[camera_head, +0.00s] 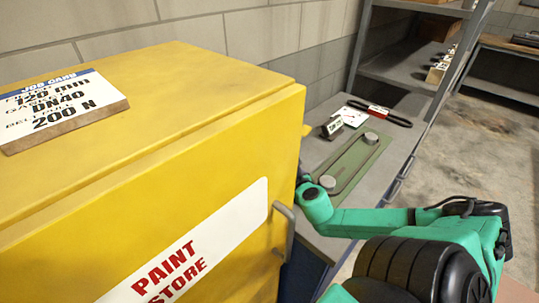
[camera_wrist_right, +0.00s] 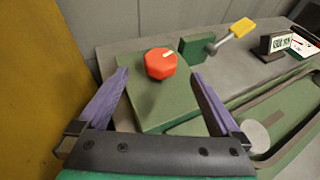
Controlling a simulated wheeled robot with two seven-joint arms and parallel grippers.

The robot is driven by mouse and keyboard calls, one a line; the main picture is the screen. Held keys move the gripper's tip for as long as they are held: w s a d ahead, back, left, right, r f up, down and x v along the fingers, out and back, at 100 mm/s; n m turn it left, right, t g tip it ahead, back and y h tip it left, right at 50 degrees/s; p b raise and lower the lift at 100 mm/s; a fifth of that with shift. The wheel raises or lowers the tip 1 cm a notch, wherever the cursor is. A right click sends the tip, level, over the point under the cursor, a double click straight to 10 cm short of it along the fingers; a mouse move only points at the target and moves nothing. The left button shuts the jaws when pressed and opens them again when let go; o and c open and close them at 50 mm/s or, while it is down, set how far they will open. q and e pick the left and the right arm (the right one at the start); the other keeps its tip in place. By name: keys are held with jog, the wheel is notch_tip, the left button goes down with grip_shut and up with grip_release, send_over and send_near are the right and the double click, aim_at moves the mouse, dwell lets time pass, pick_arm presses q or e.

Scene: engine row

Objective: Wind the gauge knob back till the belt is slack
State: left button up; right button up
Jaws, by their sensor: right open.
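The red, many-sided knob (camera_wrist_right: 160,64) with a pale mark on its top sits on a green block (camera_wrist_right: 150,103) in the right wrist view. My right gripper (camera_wrist_right: 160,76) is open, its purple fingers on either side of the knob with gaps. No contact shows. The belt (camera_head: 346,162) runs round two grey pulleys on a green plate (camera_head: 318,172) in the head view; one pulley (camera_wrist_right: 254,136) shows in the wrist view. A small readout (camera_wrist_right: 275,43) stands behind the plate; its figures are too small to read surely. In the head view the cabinet hides the knob and right gripper.
A yellow paint store cabinet (camera_head: 180,150) with a handle (camera_head: 286,228) stands close to my right arm. A job card (camera_head: 60,105) on it reads 120 mm, DN40, 200 N. A yellow-handled lever (camera_wrist_right: 232,33) stands behind the knob. A black-and-red item (camera_head: 380,112) lies on the bench.

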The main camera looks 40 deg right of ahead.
jog(key=b+x, duration=0.1)
jog(key=x, duration=0.2)
jog(key=shift+d, duration=0.2)
pick_arm(q)
notch_tip(320, 180, down, 3)
jog(key=shift+r+b, duration=0.15)
jog(key=shift+b, duration=0.45)
pick_arm(e)
jog(key=x, duration=0.5)
jog(key=shift+w+f, duration=0.15)
jog(key=shift+w, duration=0.2)
jog(key=c, duration=1.3)
pick_arm(q)
jog(key=shift+s, duration=0.15)
pick_arm(e)
jog(key=shift+c, duration=0.2)
